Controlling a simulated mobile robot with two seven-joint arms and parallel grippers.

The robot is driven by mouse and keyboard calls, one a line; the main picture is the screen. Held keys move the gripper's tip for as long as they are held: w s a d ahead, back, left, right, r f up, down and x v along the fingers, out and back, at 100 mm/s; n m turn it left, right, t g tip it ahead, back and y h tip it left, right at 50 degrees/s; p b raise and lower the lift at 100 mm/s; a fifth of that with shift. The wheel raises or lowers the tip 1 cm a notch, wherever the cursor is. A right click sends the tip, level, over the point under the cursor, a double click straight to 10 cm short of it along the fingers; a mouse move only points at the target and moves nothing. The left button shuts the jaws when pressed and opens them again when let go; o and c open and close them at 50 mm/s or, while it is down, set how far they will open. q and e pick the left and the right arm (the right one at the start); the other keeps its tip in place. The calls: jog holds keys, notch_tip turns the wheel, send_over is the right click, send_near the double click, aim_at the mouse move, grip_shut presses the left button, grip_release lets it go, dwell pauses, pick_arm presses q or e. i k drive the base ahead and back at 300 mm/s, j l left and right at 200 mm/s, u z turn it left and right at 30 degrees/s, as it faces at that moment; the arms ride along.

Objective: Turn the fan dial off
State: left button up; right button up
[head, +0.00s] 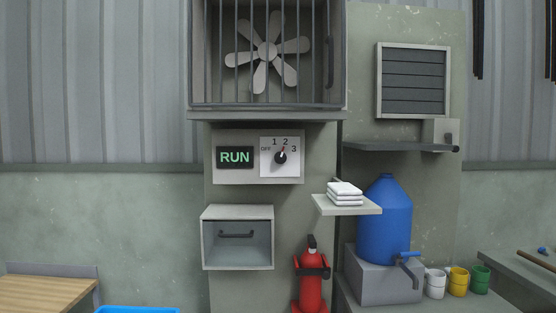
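The fan dial (280,158) is a small black knob on a white plate marked OFF, 1, 2 and 3. Its pointer is tilted up and slightly right, near the 2. A dark display (234,157) left of it reads RUN in green. Above, the grey fan (267,51) sits behind vertical bars in a cage. Neither of my grippers is in the head view.
A small shelf (346,208) with folded white cloths (345,193) juts out at right. A red extinguisher (311,282) and blue water barrel (385,222) stand lower right. Space before the dial looks clear.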

aim_at(280, 158)
jog(key=i+j+z, duration=0.1)
jog(key=j, duration=0.3)
jog(key=i+j+z, duration=0.1)
jog(key=j, duration=0.3)
jog(key=i+j+z, duration=0.15)
jog(key=j, duration=0.25)
jog(key=i+j+z, duration=0.1)
jog(key=j, duration=0.35)
jog(key=i, duration=0.1)
